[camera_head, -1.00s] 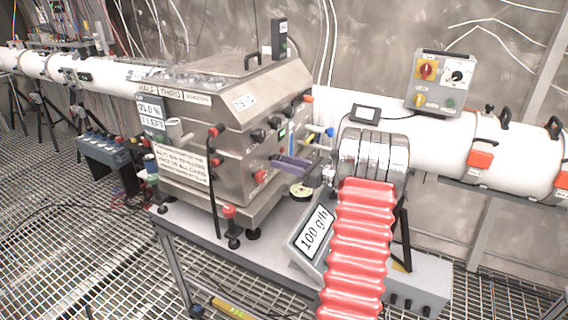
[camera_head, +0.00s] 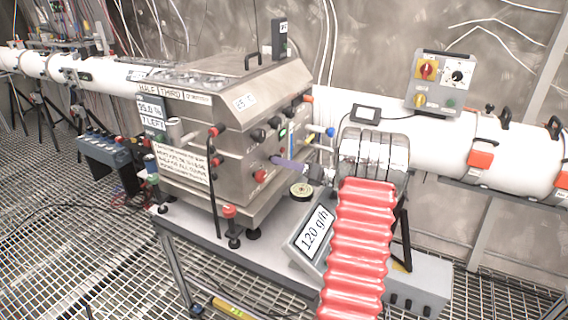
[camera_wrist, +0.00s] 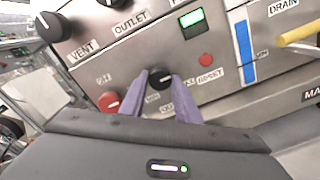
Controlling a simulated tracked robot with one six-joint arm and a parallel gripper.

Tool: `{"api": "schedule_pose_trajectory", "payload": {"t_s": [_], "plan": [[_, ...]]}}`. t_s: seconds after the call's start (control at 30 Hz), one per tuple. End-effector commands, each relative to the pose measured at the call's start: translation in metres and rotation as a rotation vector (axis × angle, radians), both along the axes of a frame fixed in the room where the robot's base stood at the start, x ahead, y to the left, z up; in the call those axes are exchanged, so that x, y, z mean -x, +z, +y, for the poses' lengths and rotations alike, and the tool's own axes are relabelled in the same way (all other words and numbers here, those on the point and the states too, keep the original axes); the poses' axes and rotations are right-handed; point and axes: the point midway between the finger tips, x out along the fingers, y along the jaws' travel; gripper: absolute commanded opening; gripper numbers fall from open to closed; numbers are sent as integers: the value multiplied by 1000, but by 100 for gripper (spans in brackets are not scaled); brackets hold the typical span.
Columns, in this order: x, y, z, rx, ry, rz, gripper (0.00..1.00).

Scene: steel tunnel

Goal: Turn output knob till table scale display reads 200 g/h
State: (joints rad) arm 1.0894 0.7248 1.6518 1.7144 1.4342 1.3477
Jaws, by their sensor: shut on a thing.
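A red knob (camera_wrist: 108,101) sits just left of my fingers. The vent knob (camera_wrist: 52,27) is at upper left. A lit green display (camera_wrist: 192,17) and a red button (camera_wrist: 205,60) are at right. A yellow-tipped handle (camera_wrist: 298,36) sticks out farther right.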

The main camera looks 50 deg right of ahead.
Motion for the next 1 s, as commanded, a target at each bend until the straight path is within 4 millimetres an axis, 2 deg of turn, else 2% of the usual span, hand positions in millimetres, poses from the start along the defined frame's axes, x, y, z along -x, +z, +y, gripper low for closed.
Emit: {"api": "schedule_pose_trajectory", "payload": {"t_s": [0.23, 0.27, 0.5, 0.83, 1.0], "plan": [[-1, 1, -2, 3, -5, -1, 7], [-1, 1, -2, 3, -5, -1, 31], [0, 1, -1, 3, -4, -1, 48], [3, 0, -2, 2, -4, -1, 48], [17, 0, -7, 3, -4, -1, 48]]}}
